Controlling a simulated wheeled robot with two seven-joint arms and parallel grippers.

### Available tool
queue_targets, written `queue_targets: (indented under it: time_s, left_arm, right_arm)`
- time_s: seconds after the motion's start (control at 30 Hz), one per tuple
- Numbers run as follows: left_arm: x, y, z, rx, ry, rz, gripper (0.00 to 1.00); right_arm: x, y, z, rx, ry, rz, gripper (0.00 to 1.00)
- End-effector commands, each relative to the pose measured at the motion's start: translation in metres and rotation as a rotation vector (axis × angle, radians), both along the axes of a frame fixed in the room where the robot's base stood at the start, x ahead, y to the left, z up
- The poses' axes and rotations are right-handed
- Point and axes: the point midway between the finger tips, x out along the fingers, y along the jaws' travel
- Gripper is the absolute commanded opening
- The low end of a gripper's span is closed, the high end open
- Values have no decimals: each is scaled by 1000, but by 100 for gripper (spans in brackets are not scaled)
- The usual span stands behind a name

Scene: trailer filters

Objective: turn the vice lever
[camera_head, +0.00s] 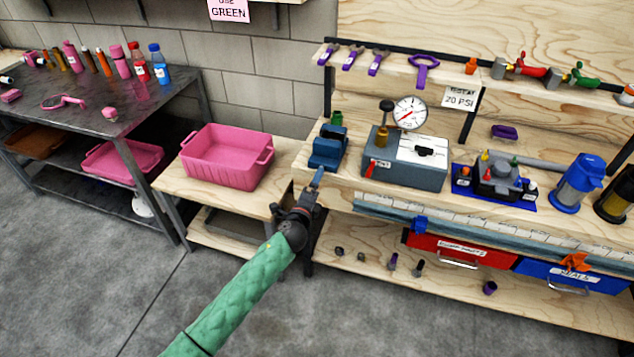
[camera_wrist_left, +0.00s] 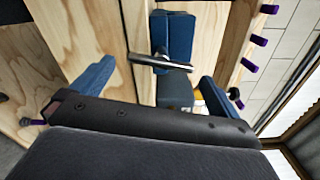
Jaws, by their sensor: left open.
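The blue vice (camera_head: 328,148) stands at the left front corner of the wooden workbench. It also shows in the left wrist view (camera_wrist_left: 176,36), with its grey metal lever bar (camera_wrist_left: 158,63) lying across its front. My left gripper (camera_head: 318,178) is just in front of and below the vice. In the left wrist view its two blue fingers (camera_wrist_left: 156,74) are spread wide, with the lever between and a little beyond the tips. The gripper is empty, and I see no contact. In the head view the lever cannot be made out clearly. My right gripper is not in view.
A grey gauge box (camera_head: 405,165) stands right of the vice. A pink bin (camera_head: 228,158) sits on a lower table to the left. A lower shelf (camera_head: 350,268) holds small parts. Open floor lies in front.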

Motion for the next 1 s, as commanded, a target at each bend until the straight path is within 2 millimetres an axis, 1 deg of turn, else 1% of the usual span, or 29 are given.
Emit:
queue_targets:
  time_s: [0.03, 0.1, 0.2, 0.3, 0.43, 0.87, 1.0]
  left_arm:
    - [-8, 3, -2, 1, 0, 0, 100]
    - [-17, 6, -3, 1, 1, 0, 100]
    - [-26, 9, -2, 1, 0, 0, 100]
    - [-31, 11, -1, 1, 0, 0, 100]
    - [-33, 11, 0, 1, 1, 0, 100]
    - [-33, 11, 0, -2, 1, 0, 100]
    - [-32, 14, -1, -49, 22, 14, 100]
  right_arm:
    - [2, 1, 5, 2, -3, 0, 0]
    - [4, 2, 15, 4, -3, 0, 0]
    - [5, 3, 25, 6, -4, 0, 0]
    - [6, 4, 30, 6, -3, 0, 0]
    - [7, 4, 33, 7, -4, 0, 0]
    - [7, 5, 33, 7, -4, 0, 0]
    - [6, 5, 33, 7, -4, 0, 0]
